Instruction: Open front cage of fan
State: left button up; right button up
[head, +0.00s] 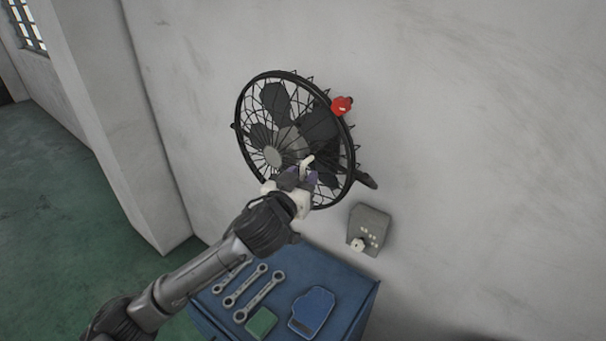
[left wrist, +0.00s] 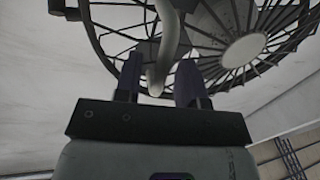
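The black fan (head: 280,125) is mounted on the wall, and its round front cage (head: 243,105) faces left. A red knob-like part (head: 342,105) sits on the cage's upper right rim. A pale curved handle (head: 307,160) shows at the lower right of the cage. My left gripper (head: 302,174) is at this handle. In the left wrist view the handle (left wrist: 162,62) comes down between my two fingers (left wrist: 160,90), which stand apart with a gap on the right finger's side. The cage (left wrist: 245,50) fills the upper part of that view. I cannot tell whether the cage is ajar. My right gripper is out of view.
A blue cabinet (head: 345,320) stands below the fan, with several wrenches (head: 265,296), a green block (head: 261,323) and a blue flat object (head: 312,311) on top. A grey control box (head: 368,228) is on the wall to the lower right. A wall pillar (head: 120,130) stands left.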

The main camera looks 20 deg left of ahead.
pick_arm(q)
jog(key=shift+w, duration=0.35)
grip_shut()
dwell(0.4)
